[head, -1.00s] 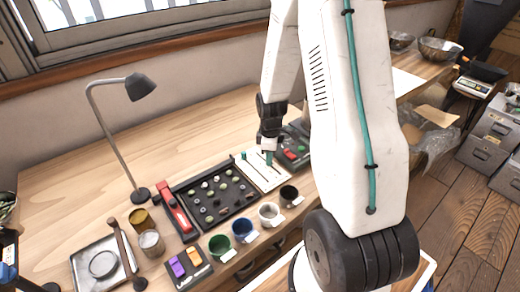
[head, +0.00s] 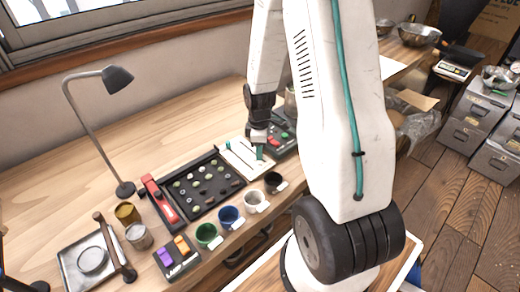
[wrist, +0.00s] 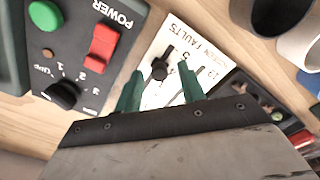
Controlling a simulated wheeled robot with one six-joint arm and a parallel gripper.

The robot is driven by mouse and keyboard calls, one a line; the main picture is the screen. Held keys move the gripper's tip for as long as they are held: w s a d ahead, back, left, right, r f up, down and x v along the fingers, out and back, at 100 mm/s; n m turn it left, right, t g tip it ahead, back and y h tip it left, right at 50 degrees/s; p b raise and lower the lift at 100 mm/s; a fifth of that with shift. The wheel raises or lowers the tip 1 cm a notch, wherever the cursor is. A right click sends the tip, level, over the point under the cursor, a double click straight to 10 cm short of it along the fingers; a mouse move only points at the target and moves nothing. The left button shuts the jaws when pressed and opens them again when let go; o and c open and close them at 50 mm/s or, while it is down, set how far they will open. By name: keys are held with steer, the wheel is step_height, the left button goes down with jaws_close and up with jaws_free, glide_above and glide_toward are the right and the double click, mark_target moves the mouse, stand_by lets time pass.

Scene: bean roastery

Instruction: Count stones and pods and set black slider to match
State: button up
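The white slider panel (head: 236,161) lies on the bench, partly hidden by my gripper (head: 260,153). In the wrist view, my gripper (wrist: 157,72) is open, with one green finger on each side of the black slider (wrist: 160,69). I cannot tell whether either finger touches it. The panel (wrist: 151,98) carries printed numbers and a partly readable label ending in "FAULTS". The black sorting tray (head: 168,203) stands left of the panel and holds several greenish and dark pieces. They are too small to tell stones from pods.
A control box (wrist: 75,55) with a green button, red switch and black knob adjoins the panel. Several cups, including a green one (head: 207,234) and a blue one (head: 229,215), line the bench's front. A lamp (head: 118,78) stands at left. The bench behind the tray is clear.

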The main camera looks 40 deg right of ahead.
mark_target(263, 165)
step_height(263, 165, up, 7)
steer(key=shift+r, duration=0.1)
stand_by(0.7)
steer(key=shift+s+a+m, duration=0.1)
steer(key=shift+s+m, duration=0.2)
steer(key=shift+m, duration=0.2)
steer(key=s+a+r+m, duration=0.4)
steer(key=s+a+r, duration=0.4)
steer(key=s+r, duration=0.2)
steer(key=s+a+r+m+t, duration=0.1)
steer(key=s+a+r+m, duration=0.3)
steer(key=s+a+r, duration=0.5)
step_height(263, 165, up, 4)
steer(key=shift+s+a+f, duration=0.1)
steer(key=shift+s+a, duration=0.1)
steer(key=shift+s, duration=0.5)
